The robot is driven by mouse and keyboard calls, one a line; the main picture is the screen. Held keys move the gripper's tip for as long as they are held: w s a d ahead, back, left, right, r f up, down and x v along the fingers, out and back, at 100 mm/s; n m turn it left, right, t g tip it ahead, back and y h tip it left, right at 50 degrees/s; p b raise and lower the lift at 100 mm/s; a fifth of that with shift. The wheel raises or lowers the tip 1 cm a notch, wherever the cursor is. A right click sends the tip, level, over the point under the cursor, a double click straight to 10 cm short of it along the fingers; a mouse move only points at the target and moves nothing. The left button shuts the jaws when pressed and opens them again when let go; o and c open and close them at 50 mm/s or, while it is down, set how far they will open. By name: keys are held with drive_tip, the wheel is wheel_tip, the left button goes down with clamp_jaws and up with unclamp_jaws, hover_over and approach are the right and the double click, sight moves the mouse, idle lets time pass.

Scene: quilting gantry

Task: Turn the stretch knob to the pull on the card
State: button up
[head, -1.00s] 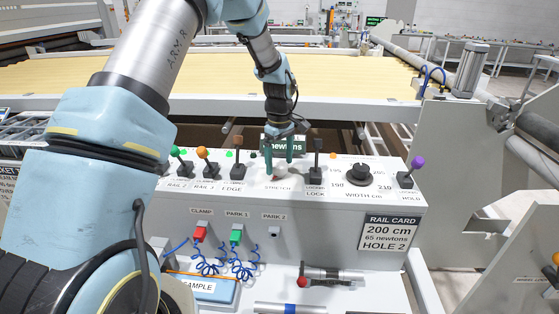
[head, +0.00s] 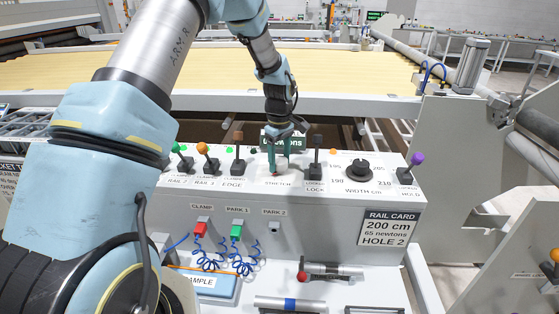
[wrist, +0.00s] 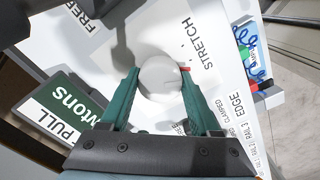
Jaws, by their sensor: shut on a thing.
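The stretch knob (wrist: 159,76) is a pale round knob with a red mark at its edge, beside the word STRETCH on the panel. My gripper (wrist: 160,85) is shut on it, with one green finger on each side. In the head view my gripper (head: 278,170) reaches down onto the panel and mostly hides the knob. The rail card (head: 385,229) reads 200 cm, 65 newtons, HOLE 2. The dark green pull display (wrist: 66,115) shows PULL and part of "newtons"; its number is hidden in both views.
A brown-topped lever (head: 238,152) stands left of my gripper and the dark lock lever (head: 315,155) stands close on its right. Farther right are the black width knob (head: 358,168) and a purple-topped lever (head: 416,160). A torch-like tool (head: 330,271) lies below.

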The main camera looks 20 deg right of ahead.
drive_tip(key=c, duration=0.4)
drive_tip(key=shift+m, duration=0.4)
drive_tip(key=m+b, duration=0.1)
drive_tip(key=m, duration=0.2)
drive_tip(key=shift+m+b, duration=0.85)
drive_tip(key=shift+m, duration=1.65)
drive_tip(key=o, duration=1.4)
drive_tip(key=shift+r, duration=0.1)
